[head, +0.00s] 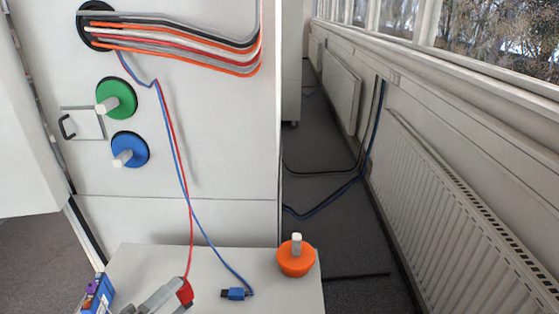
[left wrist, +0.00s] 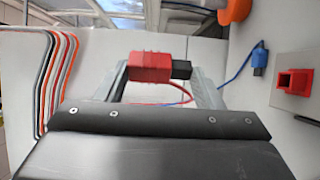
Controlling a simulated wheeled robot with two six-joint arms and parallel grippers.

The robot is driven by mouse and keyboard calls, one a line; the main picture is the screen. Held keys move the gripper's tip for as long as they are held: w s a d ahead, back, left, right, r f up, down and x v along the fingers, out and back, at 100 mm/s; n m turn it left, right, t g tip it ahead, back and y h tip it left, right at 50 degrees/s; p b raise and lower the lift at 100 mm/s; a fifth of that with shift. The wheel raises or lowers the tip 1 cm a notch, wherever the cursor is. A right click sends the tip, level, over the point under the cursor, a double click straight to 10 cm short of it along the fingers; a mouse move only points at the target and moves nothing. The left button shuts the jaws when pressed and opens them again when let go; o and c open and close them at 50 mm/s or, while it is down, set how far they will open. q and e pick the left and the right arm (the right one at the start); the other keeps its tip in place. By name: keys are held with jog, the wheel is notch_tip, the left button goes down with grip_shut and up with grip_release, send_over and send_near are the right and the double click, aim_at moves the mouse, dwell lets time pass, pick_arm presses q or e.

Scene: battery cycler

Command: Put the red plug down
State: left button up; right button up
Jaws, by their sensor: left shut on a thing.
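The red plug (head: 186,291) is at the front edge of the white table top (head: 148,262) in the head view, with its red cable running up to the cabinet. My left gripper (head: 174,293) is shut on it. In the left wrist view the red plug (left wrist: 150,66) lies across the grey fingers, its black end pointing right. Whether the plug touches the table cannot be told. My right gripper is not in view.
A blue plug (head: 235,293) lies on the table, right of the red one. An orange object with a white grip (head: 296,260) stands at the right edge. A blue box (head: 98,293) is at front left. The left wrist view shows a red socket (left wrist: 294,83).

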pick_arm(q)
jog(key=w+d+f+m+g+y+b, duration=0.25)
jog(key=w+f+m+g, duration=0.2)
jog(key=w+f, duration=0.55)
jog(key=w+d+f+m+g+y+b, duration=0.15)
jog(key=w+f+m+g+b, duration=0.35)
jog(key=w, duration=0.8)
jog(key=w+m+g+y, duration=0.1)
jog(key=w+d+r+g+y, duration=0.1)
jog(key=w+y, duration=0.1)
jog(key=w+r+m+g+y, duration=0.1)
jog(key=w, duration=0.1)
jog(key=shift+w+d+r+m+y, duration=0.1)
jog(key=shift+d+r+m+y, duration=0.05)
jog(key=shift+m+y, duration=0.25)
notch_tip(320, 180, down, 5)
jog(key=shift+f, duration=0.1)
notch_tip(320, 180, down, 4)
jog(key=shift+f+p, duration=0.15)
jog(key=shift+p, duration=0.55)
